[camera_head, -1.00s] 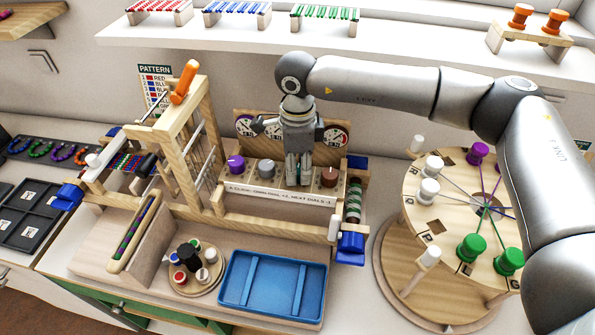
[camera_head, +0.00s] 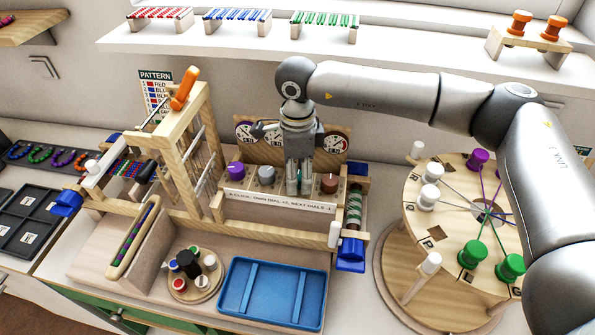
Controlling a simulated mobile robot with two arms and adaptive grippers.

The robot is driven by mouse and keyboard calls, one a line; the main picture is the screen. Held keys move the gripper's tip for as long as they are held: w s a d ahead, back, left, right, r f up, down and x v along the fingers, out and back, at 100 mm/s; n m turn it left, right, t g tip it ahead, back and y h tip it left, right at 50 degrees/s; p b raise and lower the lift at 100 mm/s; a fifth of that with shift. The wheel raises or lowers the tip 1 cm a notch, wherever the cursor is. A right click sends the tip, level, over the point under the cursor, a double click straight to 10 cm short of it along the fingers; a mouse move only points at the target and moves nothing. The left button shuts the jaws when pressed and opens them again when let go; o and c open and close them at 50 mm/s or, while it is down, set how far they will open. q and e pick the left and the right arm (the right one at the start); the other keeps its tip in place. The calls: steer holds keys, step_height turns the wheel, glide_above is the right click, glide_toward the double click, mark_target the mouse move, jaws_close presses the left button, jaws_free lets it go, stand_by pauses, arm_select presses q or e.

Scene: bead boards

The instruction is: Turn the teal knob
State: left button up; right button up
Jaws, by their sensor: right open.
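A wooden panel (camera_head: 285,203) with a row of knobs stands in the middle of the bench. A purple knob (camera_head: 236,170), a grey knob (camera_head: 267,174) and a brown knob (camera_head: 329,183) show on it. My right gripper (camera_head: 299,187) points down between the grey and brown knobs, its open fingers low over the row. I cannot tell whether the fingers touch a knob. Round dials (camera_head: 336,142) stand behind the row, partly hidden by the gripper. My left gripper is not in view.
A wooden frame with an orange handle (camera_head: 184,89) stands left of the knobs. A blue tray (camera_head: 270,292) and a round holder with small pots (camera_head: 193,272) lie in front. A round spool table (camera_head: 447,227) stands at the right, under my arm.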

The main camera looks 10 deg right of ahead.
mark_target(298, 175)
step_height(298, 175, up, 12)
stand_by(0.4)
steer(key=shift+f, duration=0.1)
stand_by(0.3)
